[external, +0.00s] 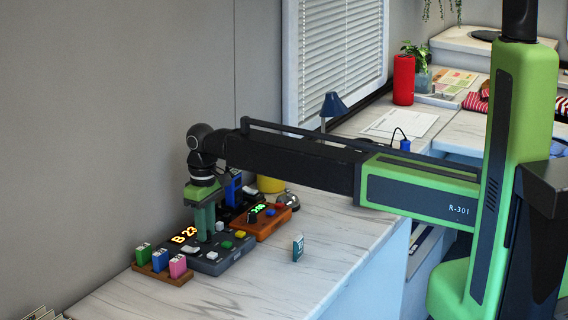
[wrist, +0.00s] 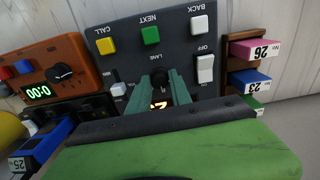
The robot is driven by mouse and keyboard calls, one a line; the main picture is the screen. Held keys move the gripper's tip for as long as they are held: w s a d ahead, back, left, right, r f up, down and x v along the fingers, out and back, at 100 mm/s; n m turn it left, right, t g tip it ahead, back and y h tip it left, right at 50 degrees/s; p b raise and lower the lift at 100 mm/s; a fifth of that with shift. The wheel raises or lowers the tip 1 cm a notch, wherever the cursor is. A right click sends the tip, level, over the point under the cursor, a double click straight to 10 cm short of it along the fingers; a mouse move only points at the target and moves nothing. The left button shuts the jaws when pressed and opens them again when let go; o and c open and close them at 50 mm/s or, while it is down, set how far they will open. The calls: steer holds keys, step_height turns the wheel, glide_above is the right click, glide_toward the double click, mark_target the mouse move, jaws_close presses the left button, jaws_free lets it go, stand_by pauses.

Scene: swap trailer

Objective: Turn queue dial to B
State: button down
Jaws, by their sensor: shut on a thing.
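The dark grey queue box (external: 222,257) sits on the counter, with an orange display (external: 184,236) reading B 23. The queue dial (wrist: 158,75) is a small dark knob below the word LANE in the wrist view. My green gripper (external: 205,238) points straight down over the box. In the wrist view its two fingers (wrist: 159,86) close around the dial from both sides. The fingers hide most of the dial, so its pointer cannot be read. Only part of the display shows behind the fingers in the wrist view.
Yellow (wrist: 105,46), green (wrist: 150,36) and white (wrist: 199,25) buttons and a white rocker switch (wrist: 205,68) surround the dial. An orange timer box (external: 268,223) stands beside the queue box. A wooden rack (external: 164,271) holds colored tags. A small tag (external: 298,247) stands on otherwise clear counter.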

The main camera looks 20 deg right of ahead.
stand_by(0.5)
steer(key=c, duration=1.2)
jaws_free()
steer(key=shift+o, duration=0.2)
step_height(320, 180, up, 18)
steer(key=p, duration=1.7)
steer(key=shift+f, duration=0.25)
steer(key=shift+f, duration=0.1)
